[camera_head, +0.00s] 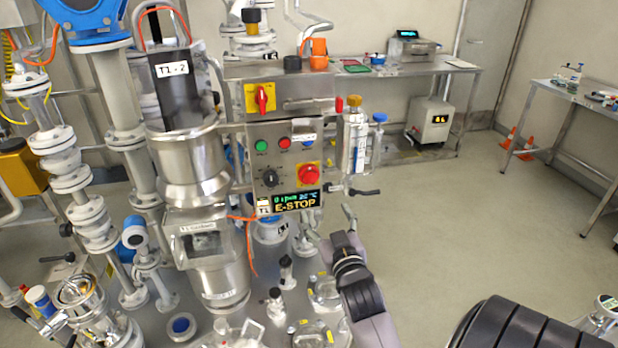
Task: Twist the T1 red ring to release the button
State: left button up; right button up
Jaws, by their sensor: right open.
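The T1 control panel (264,165) is a steel box on the reactor stand, facing me. Its red mushroom button (308,173) sits on a yellow plate at the panel's right side; a separate ring cannot be made out at this size. A display (296,201) below it reads E-STOP. My right gripper (328,228) is below and to the right of the button, apart from it. Its fingers look spread and empty, pointing up toward the panel. My left gripper is not in view.
A red rotary switch (262,98) on yellow is on the upper box. Glass vessels, valves and pipes crowd the left and lower middle.

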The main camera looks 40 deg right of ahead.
aim_at(311, 179)
jog(key=p+x, duration=0.3)
jog(key=x, duration=1.3)
jog(key=shift+f, duration=0.1)
jog(key=shift+c, duration=0.2)
jog(key=c, duration=1.1)
